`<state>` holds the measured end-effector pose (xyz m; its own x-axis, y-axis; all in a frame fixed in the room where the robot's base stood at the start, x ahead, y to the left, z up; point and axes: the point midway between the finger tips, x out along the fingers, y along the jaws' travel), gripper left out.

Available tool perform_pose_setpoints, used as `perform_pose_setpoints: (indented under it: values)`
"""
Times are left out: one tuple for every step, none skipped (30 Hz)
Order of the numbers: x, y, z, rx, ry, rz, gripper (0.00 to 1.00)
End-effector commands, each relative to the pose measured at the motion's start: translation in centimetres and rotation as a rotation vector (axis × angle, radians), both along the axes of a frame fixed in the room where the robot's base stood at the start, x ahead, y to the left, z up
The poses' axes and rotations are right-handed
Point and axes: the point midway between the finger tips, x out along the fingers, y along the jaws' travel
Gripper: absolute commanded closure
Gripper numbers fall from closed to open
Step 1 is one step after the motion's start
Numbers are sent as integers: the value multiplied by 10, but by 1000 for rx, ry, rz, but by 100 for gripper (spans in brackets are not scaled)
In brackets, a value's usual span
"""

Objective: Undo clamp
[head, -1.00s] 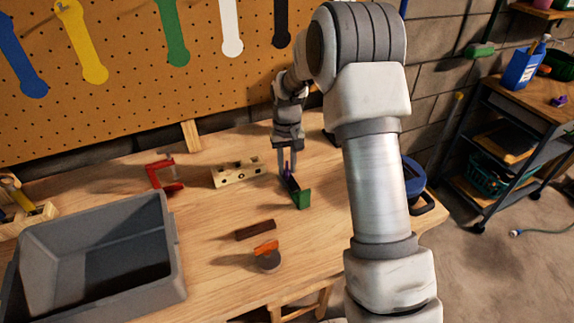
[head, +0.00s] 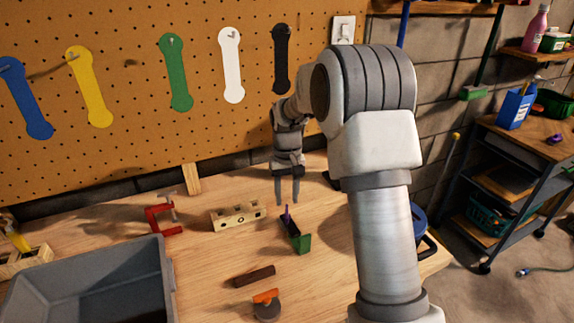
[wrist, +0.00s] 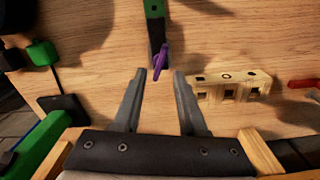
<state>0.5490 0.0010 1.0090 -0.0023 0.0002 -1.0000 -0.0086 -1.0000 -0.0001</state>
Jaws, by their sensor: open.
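A green and black clamp-like fixture (head: 299,241) with a purple lever (head: 287,214) lies on the wooden bench, right of the middle. My gripper (head: 287,203) points down just above and behind the lever, open and empty. In the wrist view the purple lever (wrist: 161,60) stands just beyond the gap between my fingertips (wrist: 160,72), apart from both fingers. The fixture's dark body and green end (wrist: 154,10) run away from the fingers. A red C-shaped clamp (head: 158,218) stands farther left on the bench.
A wooden block with holes (head: 238,215) lies close left of the fixture. A dark bar (head: 254,276) and an orange-handled disc (head: 266,305) lie nearer. A grey bin (head: 90,285) fills the front left. The pegboard (head: 130,150) rises behind.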

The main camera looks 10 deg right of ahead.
Motion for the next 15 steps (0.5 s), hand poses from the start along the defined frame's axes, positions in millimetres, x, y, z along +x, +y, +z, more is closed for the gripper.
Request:
perform_pose_setpoints:
  values:
    - [1,0,15,0,-6,0,59]
    - [1,0,23,0,-6,0,59]
    - [1,0,33,0,-5,0,59]
    - [1,0,40,0,-5,0,59]
    - [1,0,48,0,-5,0,59]
    - [1,0,58,-1,-4,0,59]
    - [1,0,64,0,-4,0,59]
    - [1,0,71,0,-4,0,59]
    - [1,0,80,-1,-3,1,59]
    - [0,0,86,-1,-2,1,59]
    - [1,0,91,0,-3,1,59]
    - [0,0,97,0,-1,1,59]
    - [0,0,101,0,0,1,59]
    - [0,0,105,0,-1,1,59]
    - [0,0,110,0,0,1,59]
